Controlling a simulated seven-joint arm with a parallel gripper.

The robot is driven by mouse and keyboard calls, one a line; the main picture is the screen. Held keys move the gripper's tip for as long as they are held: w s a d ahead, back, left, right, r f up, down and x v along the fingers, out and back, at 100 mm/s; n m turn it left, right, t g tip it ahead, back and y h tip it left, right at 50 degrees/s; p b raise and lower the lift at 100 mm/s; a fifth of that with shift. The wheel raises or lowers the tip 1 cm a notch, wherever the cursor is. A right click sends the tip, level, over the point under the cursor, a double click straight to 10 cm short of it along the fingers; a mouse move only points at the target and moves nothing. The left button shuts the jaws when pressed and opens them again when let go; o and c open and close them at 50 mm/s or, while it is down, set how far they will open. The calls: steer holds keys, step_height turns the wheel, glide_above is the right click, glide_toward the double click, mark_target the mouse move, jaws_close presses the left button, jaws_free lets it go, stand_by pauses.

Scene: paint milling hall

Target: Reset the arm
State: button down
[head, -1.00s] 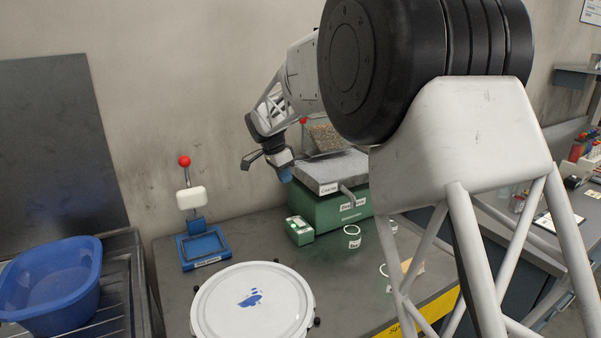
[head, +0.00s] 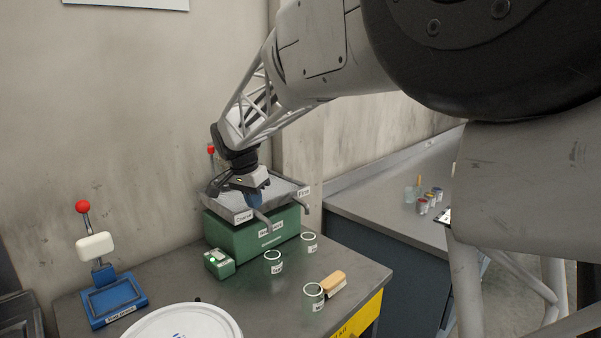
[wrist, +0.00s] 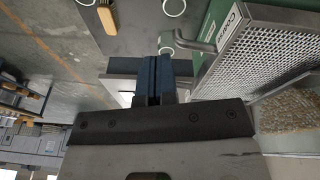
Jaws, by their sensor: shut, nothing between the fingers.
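My gripper (head: 256,196) hangs over the front part of the grey-topped green machine (head: 256,238) in the head view. Its blue fingers point down and are together, with nothing between them. In the wrist view the shut fingers of my gripper (wrist: 153,78) stand in the middle. To their right is a perforated metal tray (wrist: 255,60) labelled "Coarse". The gripper covers part of the machine's top, and I cannot tell whether it touches it.
A green control box (head: 219,263), several white-rimmed jars (head: 273,262) and a wooden brush (head: 333,283) stand on the bench before the machine. A blue press with a red knob (head: 112,295) is at left, a white round lid (head: 185,325) in front. A counter (head: 400,195) lies at right.

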steer(key=s+d+r+n, duration=0.2)
steer(key=s+d+r, duration=0.1)
steer(key=s+d, duration=0.85)
steer(key=s+d+f+n, duration=0.1)
steer(key=s+d+f, duration=0.1)
steer(key=s+d, duration=0.4)
steer(key=s+d+f+n+y, duration=0.1)
steer(key=s+d, duration=0.5)
steer(key=s, duration=0.7)
steer(key=s+d+f+n+t, duration=0.1)
steer(key=s+d+f, duration=0.4)
steer(key=s, duration=0.5)
steer(key=shift+s+d+f+n+y, duration=0.25)
steer(key=shift+d+n+y, duration=0.15)
steer(key=shift+d+n, duration=0.45)
